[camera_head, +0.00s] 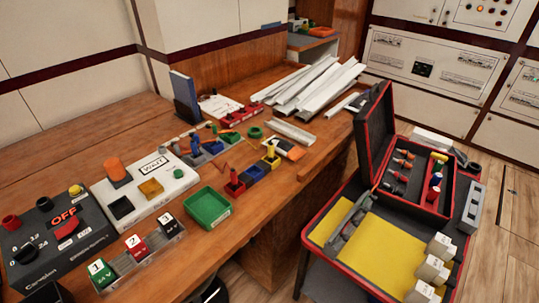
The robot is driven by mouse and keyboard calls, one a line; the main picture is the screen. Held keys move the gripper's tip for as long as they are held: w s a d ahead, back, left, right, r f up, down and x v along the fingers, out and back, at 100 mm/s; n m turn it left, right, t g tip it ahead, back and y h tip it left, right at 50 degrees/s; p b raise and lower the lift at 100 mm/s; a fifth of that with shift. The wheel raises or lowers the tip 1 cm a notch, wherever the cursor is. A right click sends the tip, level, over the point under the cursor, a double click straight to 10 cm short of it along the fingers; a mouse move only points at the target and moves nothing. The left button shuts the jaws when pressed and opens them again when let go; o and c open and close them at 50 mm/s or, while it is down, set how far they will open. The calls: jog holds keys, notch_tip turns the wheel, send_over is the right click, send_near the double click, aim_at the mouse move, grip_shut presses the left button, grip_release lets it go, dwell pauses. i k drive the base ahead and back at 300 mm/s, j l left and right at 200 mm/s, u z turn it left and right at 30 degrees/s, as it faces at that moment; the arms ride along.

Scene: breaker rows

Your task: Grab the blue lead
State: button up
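A small blue upright piece (194,143), which looks like the blue lead's plug, stands in a row of coloured blocks on the wooden bench. It is too small to tell how it sits in its block. A red plug (234,178) and a yellow plug (271,154) stand in a nearer row of blocks, with a blue block (256,170) between them. No gripper shows clearly in this view, so its place relative to the lead cannot be told.
A green tray (207,208) sits in front of the blocks. A white WAIT panel (178,175) and a dark OFF switch box (70,259) stand to the left. Metal channels (310,85) lie behind. An open tool case (437,210) stands at right. Bench surface (262,215) near the front edge is clear.

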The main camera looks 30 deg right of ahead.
aim_at(193, 145)
jog(key=j+z, duration=0.25)
jog(key=j, duration=0.3)
jog(key=j+z, duration=0.3)
jog(key=j, duration=0.25)
jog(key=j+z, duration=0.25)
jog(key=j, duration=0.3)
jog(key=k+j+z, duration=0.25)
jog(key=j, duration=0.25)
jog(key=i, duration=0.35)
